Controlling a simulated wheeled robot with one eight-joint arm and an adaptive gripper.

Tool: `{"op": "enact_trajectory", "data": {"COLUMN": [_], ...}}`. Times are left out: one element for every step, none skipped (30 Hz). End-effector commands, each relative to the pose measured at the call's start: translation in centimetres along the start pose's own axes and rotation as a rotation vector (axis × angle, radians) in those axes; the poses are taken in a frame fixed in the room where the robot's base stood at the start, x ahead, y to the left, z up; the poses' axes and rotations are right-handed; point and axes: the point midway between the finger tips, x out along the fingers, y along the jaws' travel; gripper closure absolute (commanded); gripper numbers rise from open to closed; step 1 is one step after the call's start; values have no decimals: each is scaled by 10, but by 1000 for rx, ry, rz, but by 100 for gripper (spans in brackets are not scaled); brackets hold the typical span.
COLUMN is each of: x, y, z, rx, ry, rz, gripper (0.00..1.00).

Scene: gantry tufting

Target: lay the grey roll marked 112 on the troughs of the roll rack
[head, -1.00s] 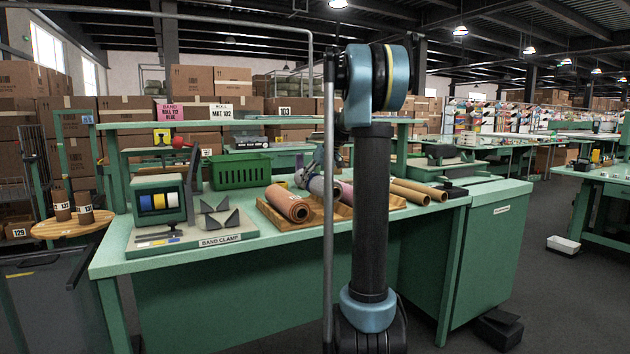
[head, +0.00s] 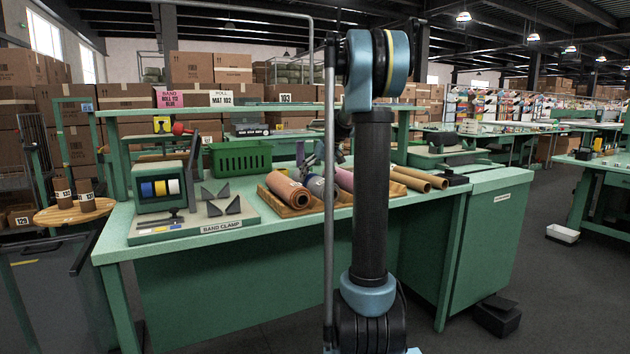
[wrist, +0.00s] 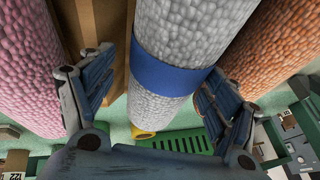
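The grey roll (wrist: 165,25) is pebbled and has a blue band (wrist: 168,68) around it. In the head view the grey roll (head: 316,187) lies at the wooden roll rack (head: 290,210), between an orange-brown roll (head: 288,191) and a pink roll (head: 345,180). Whether it rests fully in a trough is hidden. My gripper (wrist: 155,95) is open, its fingers on either side of the roll near the band, with a visible gap on the left. No 112 mark is readable.
Tan rolls (head: 415,180) lie right of the pink one. A band clamp (head: 190,215) stands left on the green bench (head: 170,258), with a green basket (head: 240,158) behind. A pink sign (head: 170,97) names band roll 112 blue. The front bench strip is clear.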

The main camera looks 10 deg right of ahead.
Motion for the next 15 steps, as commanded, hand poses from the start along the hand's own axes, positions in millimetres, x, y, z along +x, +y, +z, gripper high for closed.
{"op": "enact_trajectory", "data": {"x": [0,0,0,0,0,0,0,0,0,0,-1,-3,-5,-8,-12], "y": [0,0,0,0,0,0,0,1,1,1,2,2,2,2,2], "z": [0,0,0,0,0,0,0,0,0,0,0,0,0,0,0], "rx": [0,0,0,0,0,0,1,1,1,1,2,2,2,3,3], "ry": [0,0,0,0,0,0,0,0,0,0,0,0,0,0,0], "rz": [0,0,0,0,0,0,0,0,0,0,1,1,1,1,1], "gripper": [13,13,13,13,13,13,13,13,13,13,13,13,13,13,13]}}
